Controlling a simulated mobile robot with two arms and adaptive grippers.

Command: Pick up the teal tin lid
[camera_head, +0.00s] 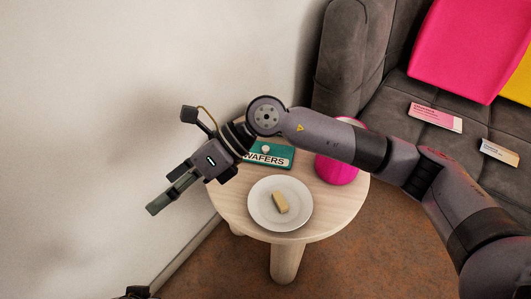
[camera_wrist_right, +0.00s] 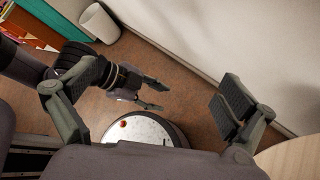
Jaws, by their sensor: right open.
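The teal tin lid (camera_head: 268,157) lies on the small round wooden table, towards its back. It has "WAFERS" lettering on its front edge and a small pale knob on top. My right forearm and wrist pass over and beside it and hide part of it. My right gripper (camera_head: 172,160) is open and empty, left of the table and pointing away from the lid. Its spread fingers show in the right wrist view (camera_wrist_right: 150,108), without the lid. My left gripper (camera_wrist_right: 155,94) appears in that view with its fingers apart and nothing between them.
The round table (camera_head: 330,208) also holds a white plate (camera_head: 262,217) with a pale wedge (camera_head: 281,203) and a pink container (camera_head: 338,170) partly behind my arm. A grey sofa (camera_head: 380,85) stands behind right; a wall (camera_head: 90,110) is left. A white bin (camera_wrist_right: 100,22) stands on the floor.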

